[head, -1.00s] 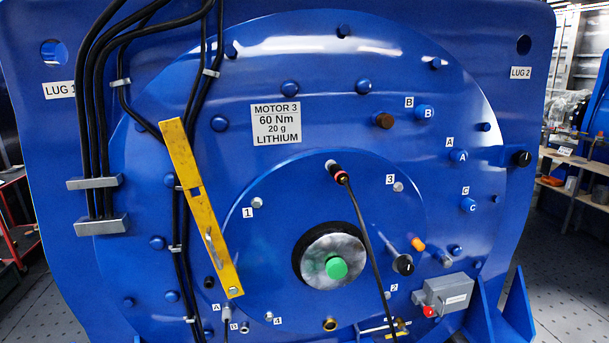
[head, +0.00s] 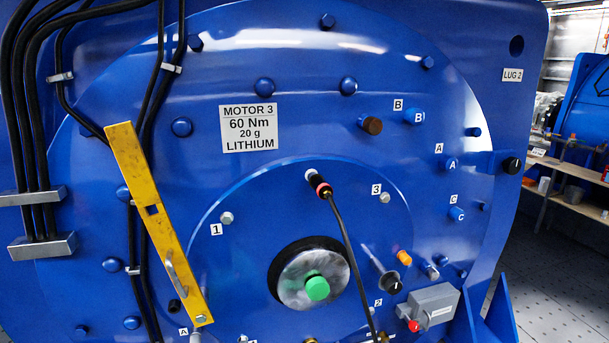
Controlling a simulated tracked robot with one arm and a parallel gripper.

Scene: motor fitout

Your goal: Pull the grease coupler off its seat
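A black coupler with a red ring (head: 320,187) sits on a small light fitting above the motor's round hub; it looks like the grease coupler. A black hose (head: 350,250) runs from it down to the right and reaches the bottom of the picture. The coupler appears seated on the fitting, with no clear gap. My gripper is not in view.
A yellow bar (head: 160,225) with a handle crosses the blue motor face at left, beside black cables (head: 35,130). A hub with a green centre (head: 317,288) lies below the coupler. A black knob (head: 390,281) and a grey box (head: 435,306) are at lower right.

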